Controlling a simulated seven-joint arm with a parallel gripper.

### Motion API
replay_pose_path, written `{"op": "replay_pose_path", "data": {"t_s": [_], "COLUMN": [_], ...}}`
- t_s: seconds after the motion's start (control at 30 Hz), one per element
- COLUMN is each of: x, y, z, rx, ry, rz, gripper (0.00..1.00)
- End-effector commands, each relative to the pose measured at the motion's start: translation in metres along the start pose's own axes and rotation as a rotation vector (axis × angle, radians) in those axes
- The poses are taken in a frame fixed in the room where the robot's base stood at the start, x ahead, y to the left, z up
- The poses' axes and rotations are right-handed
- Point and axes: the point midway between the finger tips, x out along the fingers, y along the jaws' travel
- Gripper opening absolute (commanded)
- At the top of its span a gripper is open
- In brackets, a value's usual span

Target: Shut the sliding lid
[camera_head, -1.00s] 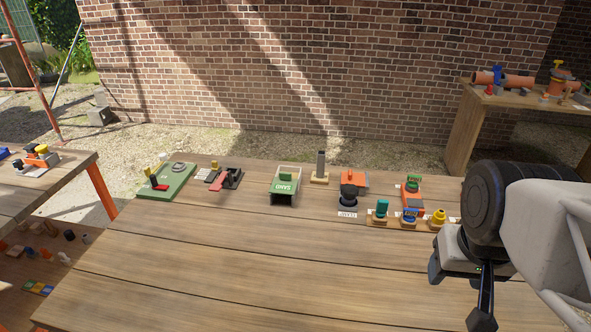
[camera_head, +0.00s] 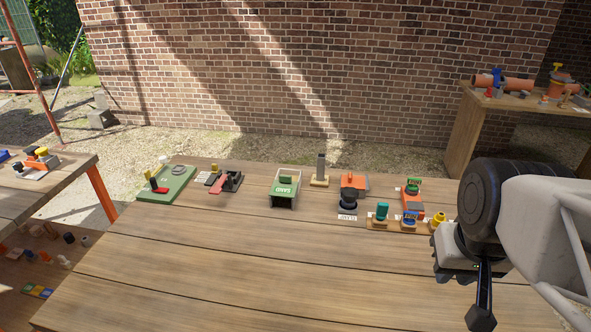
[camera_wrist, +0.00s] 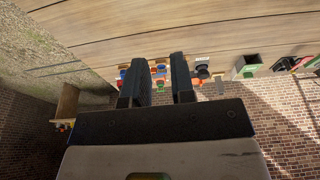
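A small green box (camera_head: 274,200) with pale inner walls stands near the back middle of the table. Its green lid (camera_head: 284,188), marked SAND, covers the nearer part, and the back part looks uncovered. The box's near end is dark. The box also shows at the right of the wrist view (camera_wrist: 246,67). My gripper (camera_head: 462,293) is above the table's right side, well to the right of the box and apart from it. In the wrist view its two dark fingers (camera_wrist: 162,85) are apart with nothing held between them.
Left of the box are a red-handled black clamp (camera_head: 230,181) and a green board (camera_head: 167,186). Right of it are an upright grey post (camera_head: 321,165), a black round piece with an orange block (camera_head: 348,196), and several coloured knobs (camera_head: 409,215). The table's front is clear.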

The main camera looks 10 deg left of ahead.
Motion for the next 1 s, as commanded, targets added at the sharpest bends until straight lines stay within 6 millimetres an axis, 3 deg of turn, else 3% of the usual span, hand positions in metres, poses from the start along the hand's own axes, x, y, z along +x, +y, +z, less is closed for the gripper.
{"op": "replay_pose_path", "data": {"t_s": [0.03, 0.13, 0.27, 0.47, 0.8, 1.0], "x": [0.001, 0.004, 0.011, 0.035, 0.105, 0.16], "y": [-0.003, -0.013, -0.033, -0.082, -0.188, -0.255], "z": [-0.007, -0.028, -0.069, -0.148, -0.265, -0.311], "rx": [-0.021, -0.091, -0.228, -0.498, -0.942, -1.172], "ry": [0.002, 0.019, 0.054, 0.139, 0.315, 0.418], "rz": [-0.007, -0.03, -0.07, -0.135, -0.181, -0.166], "gripper": [0.16, 0.0, 0.0, 0.0, 0.0, 0.0]}}
